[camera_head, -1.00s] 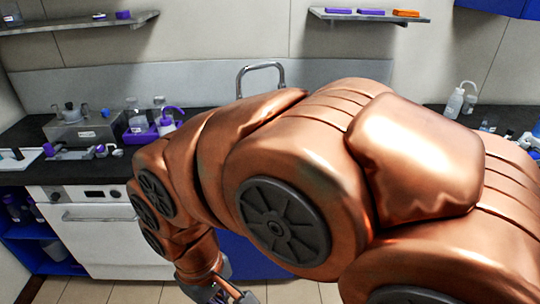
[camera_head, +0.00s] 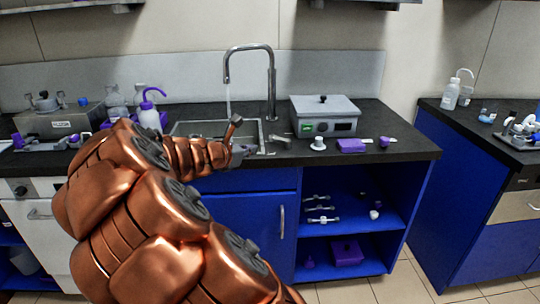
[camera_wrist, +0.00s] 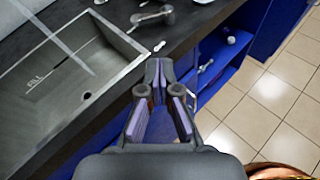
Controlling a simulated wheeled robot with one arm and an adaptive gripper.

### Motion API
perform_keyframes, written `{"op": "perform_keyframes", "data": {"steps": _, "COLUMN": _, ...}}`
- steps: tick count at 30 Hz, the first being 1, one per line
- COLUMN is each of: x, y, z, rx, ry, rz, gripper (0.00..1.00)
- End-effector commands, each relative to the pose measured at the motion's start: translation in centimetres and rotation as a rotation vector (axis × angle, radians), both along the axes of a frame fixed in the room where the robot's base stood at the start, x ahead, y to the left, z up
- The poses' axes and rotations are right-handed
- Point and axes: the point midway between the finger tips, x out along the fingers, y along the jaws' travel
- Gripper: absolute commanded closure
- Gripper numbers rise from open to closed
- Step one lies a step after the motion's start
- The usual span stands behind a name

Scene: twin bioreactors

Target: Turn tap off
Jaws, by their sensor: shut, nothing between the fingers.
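The tall chrome tap (camera_head: 272,85) stands behind the sink in the head view. A thin stream of water falls from its spout, and a pale streak of it crosses the sink (camera_wrist: 30,75) in the wrist view. A small metal lever fitting (camera_wrist: 155,15) shows at the top of the wrist view, on the counter right of the basin; its link to the tap is not clear. My gripper (camera_wrist: 158,70) is shut and empty, over the counter's front edge near the sink's front right corner. It is apart from the lever fitting. In the head view my arm hides part of the sink.
A grey box device (camera_head: 325,115) stands right of the sink, with a white knob-like item (camera_head: 318,143) and a purple box (camera_head: 351,145) in front. Bottles (camera_head: 149,115) stand left of the sink. Open blue shelves (camera_head: 345,235) lie below the counter.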

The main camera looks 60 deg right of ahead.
Motion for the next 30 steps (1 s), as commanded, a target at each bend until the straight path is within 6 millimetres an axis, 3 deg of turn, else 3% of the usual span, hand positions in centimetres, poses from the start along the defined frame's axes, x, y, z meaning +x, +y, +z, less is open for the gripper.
{"op": "perform_keyframes", "data": {"steps": 1, "x": 0.8, "y": -0.7, "z": -1.3, "rx": -0.015, "ry": 0.055, "rz": 0.033, "gripper": 1.00}}
{"op": "perform_keyframes", "data": {"steps": 7, "x": 2.4, "y": -1.7, "z": -2.1, "rx": -0.047, "ry": 0.164, "rz": 0.102, "gripper": 1.00}}
{"op": "perform_keyframes", "data": {"steps": 20, "x": 2.4, "y": -2.0, "z": -2.2, "rx": -0.046, "ry": 0.167, "rz": 0.104, "gripper": 1.00}}
{"op": "perform_keyframes", "data": {"steps": 30, "x": 2.5, "y": -5.4, "z": -3.5, "rx": -0.043, "ry": 0.169, "rz": 0.103, "gripper": 1.00}}
